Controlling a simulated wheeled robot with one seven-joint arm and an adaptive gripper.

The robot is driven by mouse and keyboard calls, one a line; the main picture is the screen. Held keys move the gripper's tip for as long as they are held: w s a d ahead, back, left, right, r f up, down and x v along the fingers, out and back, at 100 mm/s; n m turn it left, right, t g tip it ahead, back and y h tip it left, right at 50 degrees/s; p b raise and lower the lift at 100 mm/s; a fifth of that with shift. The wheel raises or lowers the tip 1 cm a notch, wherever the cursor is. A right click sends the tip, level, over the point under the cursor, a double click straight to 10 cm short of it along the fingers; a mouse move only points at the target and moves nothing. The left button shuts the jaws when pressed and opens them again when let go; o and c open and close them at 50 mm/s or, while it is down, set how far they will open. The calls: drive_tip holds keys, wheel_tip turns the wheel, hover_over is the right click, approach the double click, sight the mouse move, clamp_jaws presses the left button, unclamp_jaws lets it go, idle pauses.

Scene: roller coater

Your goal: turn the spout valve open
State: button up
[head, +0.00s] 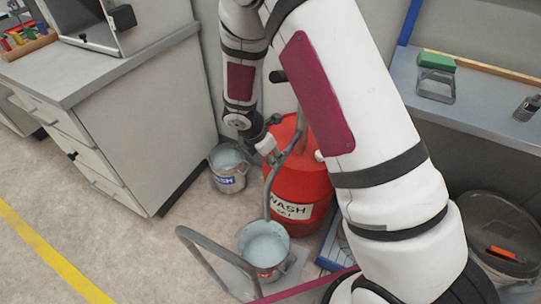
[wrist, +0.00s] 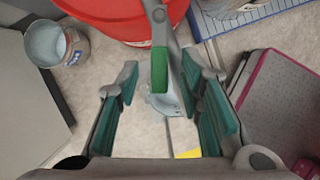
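A red drum (head: 298,190) labelled WASH stands on the floor, and its rim (wrist: 115,20) shows in the wrist view. A grey curved spout pipe (head: 273,178) runs down from it towards a bucket (head: 265,245) of pale liquid. In the wrist view a short lever with a green face (wrist: 159,70), apparently the spout valve handle, stands in front of the pipe. My gripper (head: 265,146) is beside the drum's upper left. In the wrist view my gripper (wrist: 160,88) is open, its green-padded fingers on either side of the lever. Contact cannot be told.
A second bucket (head: 228,168) stands left of the drum, beside the grey cabinet (head: 145,130). A grey bent rail (head: 205,258) stands in front of the lower bucket. A workbench (head: 470,105) is at right, with a dark bin (head: 500,215) below. Floor at left is clear.

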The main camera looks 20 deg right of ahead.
drive_tip(key=v, duration=1.2)
